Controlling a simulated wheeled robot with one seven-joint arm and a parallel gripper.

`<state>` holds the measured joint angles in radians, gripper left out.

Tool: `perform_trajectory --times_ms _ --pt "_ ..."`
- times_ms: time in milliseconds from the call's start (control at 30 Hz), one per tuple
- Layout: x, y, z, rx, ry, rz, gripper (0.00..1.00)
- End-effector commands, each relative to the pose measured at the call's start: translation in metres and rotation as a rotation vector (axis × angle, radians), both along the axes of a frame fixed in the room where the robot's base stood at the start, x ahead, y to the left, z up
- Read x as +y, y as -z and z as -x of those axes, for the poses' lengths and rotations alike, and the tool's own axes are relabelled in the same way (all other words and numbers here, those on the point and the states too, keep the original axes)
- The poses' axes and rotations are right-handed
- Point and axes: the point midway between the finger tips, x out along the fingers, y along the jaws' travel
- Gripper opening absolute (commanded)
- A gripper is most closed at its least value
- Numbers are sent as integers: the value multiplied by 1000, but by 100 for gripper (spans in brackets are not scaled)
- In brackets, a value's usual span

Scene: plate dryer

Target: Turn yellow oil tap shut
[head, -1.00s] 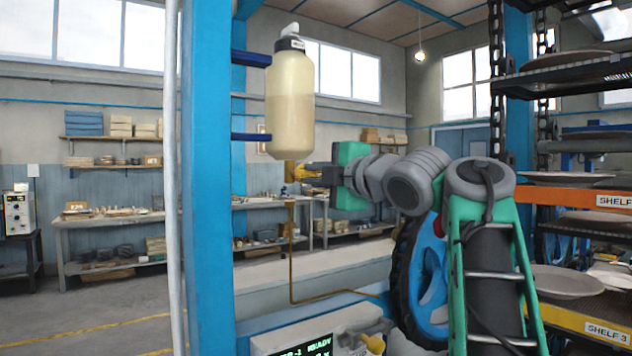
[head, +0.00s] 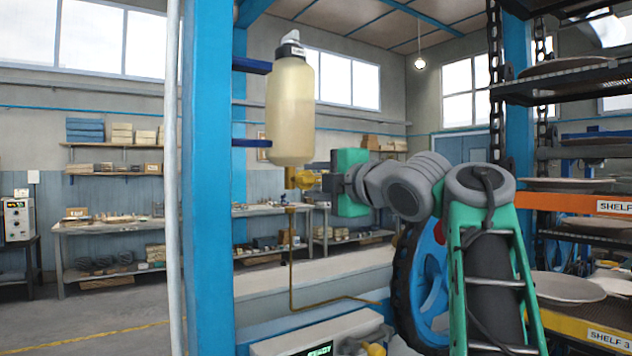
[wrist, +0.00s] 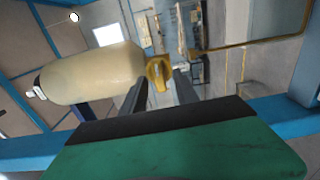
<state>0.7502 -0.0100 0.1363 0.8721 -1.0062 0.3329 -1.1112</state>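The yellow oil tap (head: 300,178) sits under the cream oil bottle (head: 290,112), on top of a thin brass pipe (head: 291,250). In the wrist view the tap (wrist: 158,70) lies just beyond my fingertips, between the bottle (wrist: 95,73) and the pipe (wrist: 225,46). Its handle looks turned across the line of the pipe. My gripper (head: 318,177) reaches the tap from the right. In the wrist view my gripper (wrist: 159,88) is open, one finger on each side of the handle's near end. I cannot tell if either finger touches it.
A blue post (head: 208,180) stands left of the bottle, with blue brackets (head: 250,66) reaching to it. A control box with a display (head: 318,348) is below. A rack with plates (head: 568,287) and a blue wheel (head: 428,285) are at the right.

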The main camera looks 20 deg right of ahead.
Motion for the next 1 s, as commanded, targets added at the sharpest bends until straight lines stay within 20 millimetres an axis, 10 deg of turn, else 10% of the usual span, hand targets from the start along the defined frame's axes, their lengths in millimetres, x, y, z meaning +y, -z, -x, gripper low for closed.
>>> perform_trajectory --times_ms 267,700,1000 --pt "-2 -1 5 -2 3 1 36" --pt "-14 0 75 0 3 -1 36" --pt "-13 0 77 0 0 -1 36"
